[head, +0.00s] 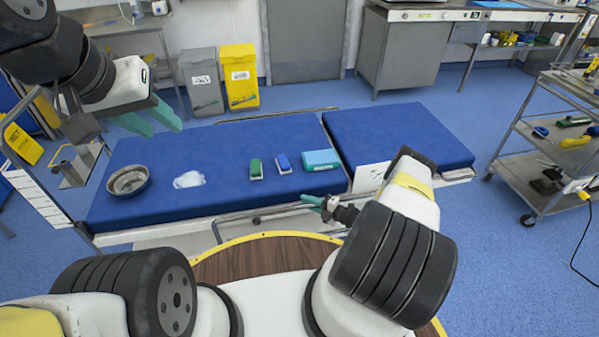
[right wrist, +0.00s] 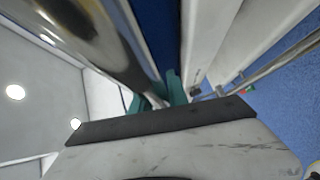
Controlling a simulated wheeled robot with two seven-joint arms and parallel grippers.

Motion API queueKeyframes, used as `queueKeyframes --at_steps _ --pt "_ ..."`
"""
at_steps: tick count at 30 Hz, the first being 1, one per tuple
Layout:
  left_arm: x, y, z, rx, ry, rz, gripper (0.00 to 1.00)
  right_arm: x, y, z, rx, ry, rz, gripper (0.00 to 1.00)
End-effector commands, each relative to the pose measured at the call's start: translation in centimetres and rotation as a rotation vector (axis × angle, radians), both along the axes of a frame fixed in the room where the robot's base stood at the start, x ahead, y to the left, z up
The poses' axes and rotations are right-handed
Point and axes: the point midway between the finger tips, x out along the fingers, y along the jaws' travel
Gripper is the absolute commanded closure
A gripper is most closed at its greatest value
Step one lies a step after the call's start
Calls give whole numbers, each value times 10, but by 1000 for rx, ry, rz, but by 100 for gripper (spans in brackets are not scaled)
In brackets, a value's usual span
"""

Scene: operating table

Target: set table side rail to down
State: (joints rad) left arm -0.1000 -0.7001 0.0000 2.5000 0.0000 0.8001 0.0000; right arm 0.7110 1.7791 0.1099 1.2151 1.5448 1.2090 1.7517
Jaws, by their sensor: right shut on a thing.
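The near table side rail (head: 262,212) is a metal bar along the front edge of the blue operating table (head: 225,140). My right gripper (head: 312,202) is at the right part of this rail, shut on it. In the right wrist view, a shiny metal bar (right wrist: 105,35) runs down to the teal fingers of my right gripper (right wrist: 160,93), and the exact contact is partly hidden. My left gripper (head: 150,118) is open and empty, raised over the left end of the table, with its teal fingers apart.
On the table lie a metal bowl (head: 128,180), a white cloth (head: 188,179), a green item (head: 256,168), a blue item (head: 283,163) and a teal box (head: 320,159). A far rail (head: 275,115) lines the back edge. A steel cart (head: 545,150) stands at right.

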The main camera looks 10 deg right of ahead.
Motion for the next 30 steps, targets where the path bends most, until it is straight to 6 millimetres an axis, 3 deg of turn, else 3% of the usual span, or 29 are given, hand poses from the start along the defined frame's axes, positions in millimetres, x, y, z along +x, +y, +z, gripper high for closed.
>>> queueKeyframes --at_steps 4,14,15,17,26,30 --pt "0 0 0 0 0 0 64 0 -1 -12 -2 3 -4 100" --pt "0 0 0 0 0 0 64 -1 -2 -15 -6 8 -5 100" --pt "0 0 0 0 0 0 64 -1 -2 -16 -5 9 -5 72" --pt "0 0 0 0 0 0 64 -1 -1 -15 -5 8 -4 60" --pt "0 0 0 0 0 0 64 -1 -1 -13 -3 3 -3 59" --pt "0 0 0 0 0 0 64 -7 -10 -11 -3 3 -4 59"
